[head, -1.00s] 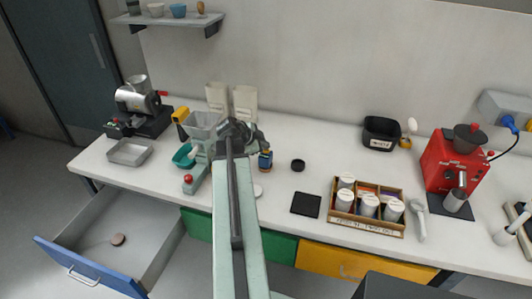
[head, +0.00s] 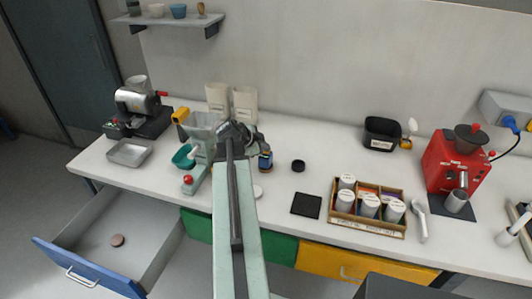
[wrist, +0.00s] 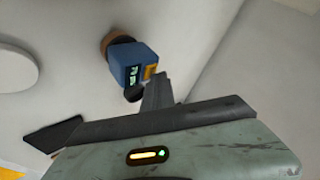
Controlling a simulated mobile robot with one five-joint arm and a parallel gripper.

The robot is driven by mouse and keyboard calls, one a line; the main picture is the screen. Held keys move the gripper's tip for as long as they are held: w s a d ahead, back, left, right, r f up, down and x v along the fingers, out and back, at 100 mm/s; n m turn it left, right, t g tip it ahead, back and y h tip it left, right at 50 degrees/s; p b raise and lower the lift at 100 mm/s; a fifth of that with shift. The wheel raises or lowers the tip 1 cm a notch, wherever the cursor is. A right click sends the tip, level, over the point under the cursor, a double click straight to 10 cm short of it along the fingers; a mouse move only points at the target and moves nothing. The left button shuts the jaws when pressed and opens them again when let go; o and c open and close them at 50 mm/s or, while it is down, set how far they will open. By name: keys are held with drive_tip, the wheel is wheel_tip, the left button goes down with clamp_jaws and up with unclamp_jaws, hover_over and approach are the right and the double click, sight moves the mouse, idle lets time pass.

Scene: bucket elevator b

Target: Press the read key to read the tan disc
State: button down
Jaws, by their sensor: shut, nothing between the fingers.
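A small blue reader (wrist: 128,66) with lit green characters on a dark display (wrist: 134,77) stands on the bench; it also shows in the head view (head: 265,162). A yellow-orange key (wrist: 151,72) is on its side facing my gripper. A brown round piece (wrist: 117,41) is against the reader's far end; I cannot tell whether it is the tan disc. My gripper (wrist: 158,80) is shut and empty, its tips close to the key; I cannot tell whether they touch. In the head view my arm hides the fingertips. A reddish-tan disc (head: 117,240) lies in the open drawer.
A white disc (head: 258,191) and a black pad (head: 306,205) lie near the bench's front. A small black cup (head: 298,166) stands right of the reader, with a wooden can crate (head: 368,224) beyond. The open blue-fronted drawer (head: 88,270) juts out at left.

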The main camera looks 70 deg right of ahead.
sight(265, 153)
drive_tip(key=shift+r+p, duration=0.85)
wheel_tip(265, 153, up, 5)
drive_tip(key=p, duration=0.5)
idle(0.6)
